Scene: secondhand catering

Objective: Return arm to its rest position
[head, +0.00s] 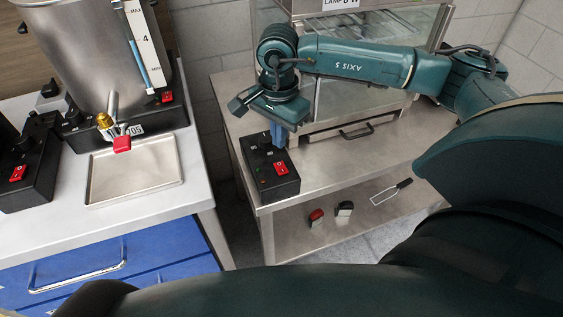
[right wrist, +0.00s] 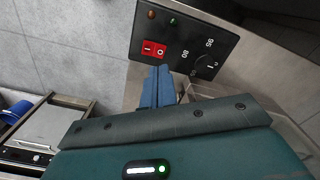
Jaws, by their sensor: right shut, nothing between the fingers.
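My right arm reaches in from the right of the head view, and its right gripper (head: 278,138) points down beside the black control box (head: 274,187) of the glass-fronted warmer. In the right wrist view the blue fingers of the right gripper (right wrist: 157,88) are together, with nothing between them. The fingertips are close to the box, near its red rocker switch (right wrist: 155,51) and dial (right wrist: 207,67); I cannot tell whether they touch it. The red switch also shows in the head view (head: 281,168). My left gripper is not in view.
The warmer (head: 345,100) stands on a steel table (head: 340,155), close behind my right arm. At left, an urn (head: 90,50) and a drip tray (head: 135,170) stand on a counter with blue drawers.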

